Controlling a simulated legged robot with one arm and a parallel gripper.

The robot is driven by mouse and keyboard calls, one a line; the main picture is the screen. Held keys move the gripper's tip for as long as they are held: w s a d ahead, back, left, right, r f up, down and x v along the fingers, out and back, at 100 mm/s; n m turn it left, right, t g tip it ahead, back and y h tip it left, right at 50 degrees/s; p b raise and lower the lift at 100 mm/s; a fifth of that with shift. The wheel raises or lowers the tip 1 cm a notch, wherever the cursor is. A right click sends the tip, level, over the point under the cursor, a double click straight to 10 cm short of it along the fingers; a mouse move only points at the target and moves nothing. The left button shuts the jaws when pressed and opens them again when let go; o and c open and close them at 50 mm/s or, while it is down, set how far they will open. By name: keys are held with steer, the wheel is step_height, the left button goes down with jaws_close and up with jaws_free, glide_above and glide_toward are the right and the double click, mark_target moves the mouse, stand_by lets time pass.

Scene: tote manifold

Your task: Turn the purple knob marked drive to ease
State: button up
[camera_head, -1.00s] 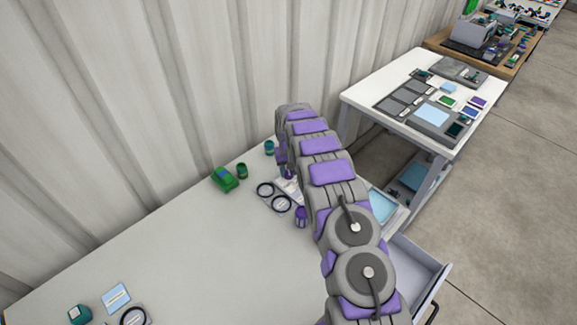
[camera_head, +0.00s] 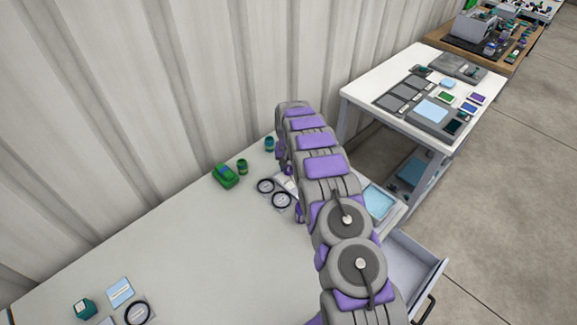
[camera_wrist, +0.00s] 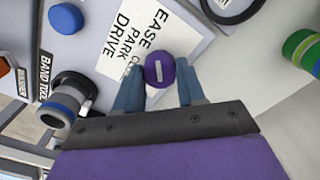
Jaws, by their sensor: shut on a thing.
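The purple knob (camera_wrist: 167,62) is round with a short white mark on top, and it sits beside a white label card (camera_wrist: 143,28) printed EASE, PARK and DRIVE. In the wrist view the card's words are turned and partly cut off. The white mark runs nearly up and down in that view; which word it points at is unclear. My gripper (camera_wrist: 160,82) is shut on the knob, with one blue-grey finger on each side.
Close by are a blue round knob (camera_wrist: 65,18), a grey and blue cylinder (camera_wrist: 62,98) and a green striped cylinder (camera_wrist: 304,48). A drawer (camera_head: 415,262) stands open at right.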

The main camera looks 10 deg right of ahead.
mark_target(288, 167)
steer(key=o, duration=1.1)
steer(key=shift+c, duration=0.2)
steer(key=shift+r, duration=0.1)
step_height(288, 167, up, 17)
steer(key=p, duration=0.2)
steer(key=shift+a, duration=0.1)
